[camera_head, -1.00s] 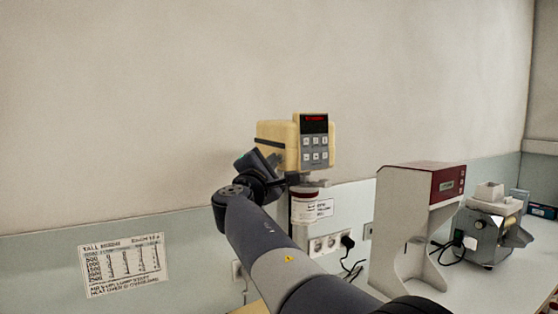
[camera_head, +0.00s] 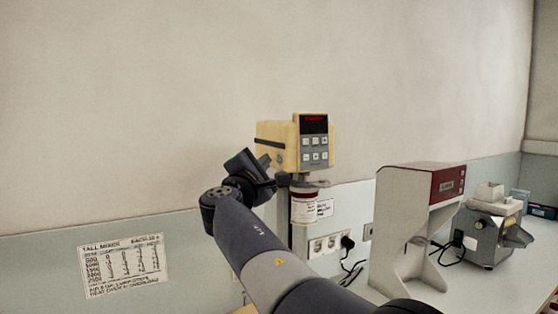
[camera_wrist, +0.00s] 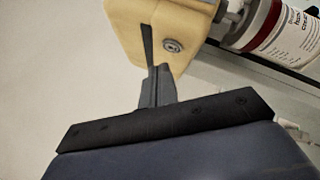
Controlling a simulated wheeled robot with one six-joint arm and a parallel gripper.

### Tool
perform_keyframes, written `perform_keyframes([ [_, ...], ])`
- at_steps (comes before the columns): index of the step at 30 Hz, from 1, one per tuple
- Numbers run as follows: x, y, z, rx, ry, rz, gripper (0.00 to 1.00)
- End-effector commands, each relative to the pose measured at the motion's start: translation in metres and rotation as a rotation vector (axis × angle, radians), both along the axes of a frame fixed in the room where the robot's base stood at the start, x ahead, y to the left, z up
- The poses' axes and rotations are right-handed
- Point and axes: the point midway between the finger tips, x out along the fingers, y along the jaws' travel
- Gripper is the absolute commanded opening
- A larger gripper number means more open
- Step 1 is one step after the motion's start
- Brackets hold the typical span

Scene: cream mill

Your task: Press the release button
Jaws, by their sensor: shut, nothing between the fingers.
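The cream mixer head (camera_head: 278,143) stands on its stand against the wall, with a keypad and a lit red display on its front. In the wrist view its cream housing (camera_wrist: 125,30) has a dark slot and a round grey button (camera_wrist: 172,46) on the side; I cannot read any label on it. My gripper (camera_head: 264,160) is at the left side of the housing, and it also shows in the wrist view (camera_wrist: 157,72). Its fingers are shut and empty, their tips just below and left of the round button in that view. Contact cannot be told.
A white jar with a dark red band (camera_head: 304,207) is under the mixer head. A white and red machine (camera_head: 405,215) and a grey roller machine (camera_head: 486,232) stand on the bench to the right. Sockets (camera_head: 325,243) and a wall chart (camera_head: 122,266) are below.

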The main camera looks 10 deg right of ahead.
Motion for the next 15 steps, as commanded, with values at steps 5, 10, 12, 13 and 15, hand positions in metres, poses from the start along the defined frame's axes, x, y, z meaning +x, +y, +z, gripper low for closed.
perform_keyframes([
  [5, -0.007, 0.018, 0.0, 0.001, 0.001, 0.003, 0.0],
  [10, -0.013, 0.033, 0.0, 0.0, 0.0, 0.002, 0.0],
  [12, -0.015, 0.037, 0.0, 0.0, 0.001, 0.001, 0.0],
  [13, -0.016, 0.039, 0.0, 0.0, 0.001, 0.001, 0.0],
  [15, -0.017, 0.041, 0.0, 0.0, 0.001, 0.001, 0.0],
])
